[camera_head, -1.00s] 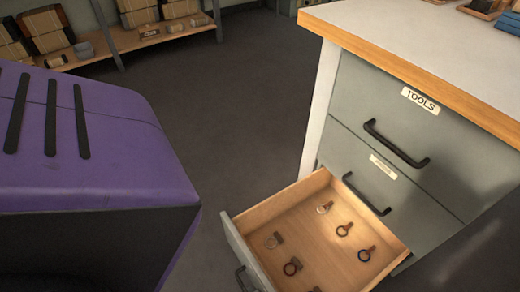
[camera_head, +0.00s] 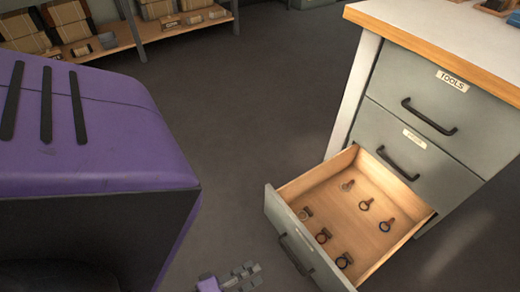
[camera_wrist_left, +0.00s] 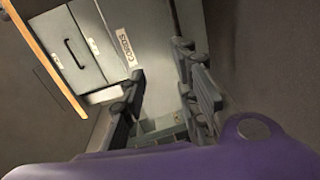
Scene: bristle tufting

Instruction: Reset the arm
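My left gripper (camera_head: 246,276) shows small at the bottom edge of the head view, with a purple wrist part and grey fingers. It is over the floor, to the left of the open drawer and apart from it. In the left wrist view its two dark fingers (camera_wrist_left: 163,100) stand apart with nothing held between them. Beyond them is a pale surface with a label (camera_wrist_left: 125,42). My right gripper is not in view.
A grey cabinet (camera_head: 412,80) with a wood-edged top stands at right. Its lowest drawer (camera_head: 335,200) is pulled open and holds several small ring-ended items. A shelf (camera_head: 145,38) with boxes stands at the back left. Dark floor (camera_head: 240,120) between is clear.

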